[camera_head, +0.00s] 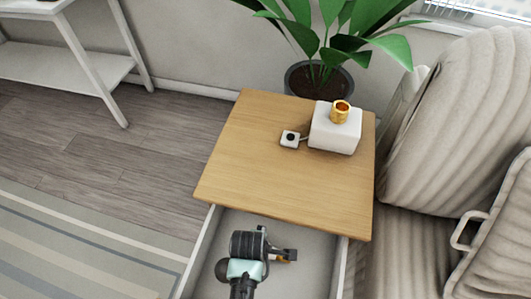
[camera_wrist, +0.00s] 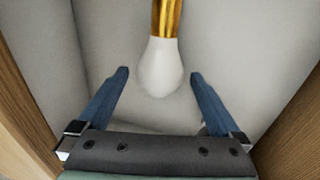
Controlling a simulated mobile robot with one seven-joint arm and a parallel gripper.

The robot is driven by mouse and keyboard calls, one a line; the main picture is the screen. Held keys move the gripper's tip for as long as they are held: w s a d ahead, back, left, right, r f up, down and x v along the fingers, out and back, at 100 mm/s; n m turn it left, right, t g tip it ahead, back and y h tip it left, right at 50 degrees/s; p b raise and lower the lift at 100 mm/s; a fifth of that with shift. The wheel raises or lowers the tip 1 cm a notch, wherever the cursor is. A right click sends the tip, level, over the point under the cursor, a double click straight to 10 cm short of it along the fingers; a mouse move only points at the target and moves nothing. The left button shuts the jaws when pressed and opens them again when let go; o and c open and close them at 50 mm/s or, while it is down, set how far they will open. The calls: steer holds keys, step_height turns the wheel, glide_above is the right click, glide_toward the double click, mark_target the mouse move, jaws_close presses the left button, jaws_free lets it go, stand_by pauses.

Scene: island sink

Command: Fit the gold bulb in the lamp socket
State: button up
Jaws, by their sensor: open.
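The gold bulb, with a white glass end and a gold base, lies in the open drawer; its white end (camera_wrist: 160,68) shows in the wrist view between and just beyond my fingertips. In the head view only a small gold part of it (camera_head: 280,259) shows beside my gripper (camera_head: 290,255). My gripper is inside the drawer, open, with its two blue fingers (camera_wrist: 160,74) apart on either side of the bulb's white end. The lamp socket (camera_head: 340,111) is a gold cup on top of a white block base on the wooden tabletop.
A small white switch box (camera_head: 290,139) with a dark button sits left of the lamp, joined by a short cord. A potted plant (camera_head: 318,79) stands behind the table and a sofa (camera_head: 440,130) at right. The tabletop's left half is clear.

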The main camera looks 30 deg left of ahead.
steer(key=c, duration=1.3)
steer(key=shift+r, duration=0.1)
steer(key=w+a+p+v, duration=0.1)
steer(key=w+p+v, duration=0.15)
steer(key=v, duration=0.65)
steer(key=w+r+p+v, duration=0.1)
steer(key=p+v, duration=0.3)
steer(key=v, duration=0.4)
steer(key=w+d+r+m+g+h, duration=0.1)
steer(key=w+d+r+m+h, duration=0.15)
steer(key=w+d+m, duration=0.65)
steer(key=w+d+r+m+g+h, duration=0.1)
steer(key=w+d+r+m, duration=0.3)
steer(key=m, duration=0.8)
steer(key=s+r+p, duration=0.3)
steer(key=r+p, duration=0.2)
steer(key=p, duration=0.1)
steer(key=s+r+p, duration=0.2)
steer(key=r+p, duration=0.3)
steer(key=p, duration=0.2)
steer(key=s+d+r+p, duration=0.1)
steer(key=s+r+p, duration=0.2)
steer(key=r+p, duration=0.2)
steer(key=shift+s+r+p, duration=0.3)
steer(key=shift+r+p, duration=0.05)
steer(key=shift+p, duration=0.7)
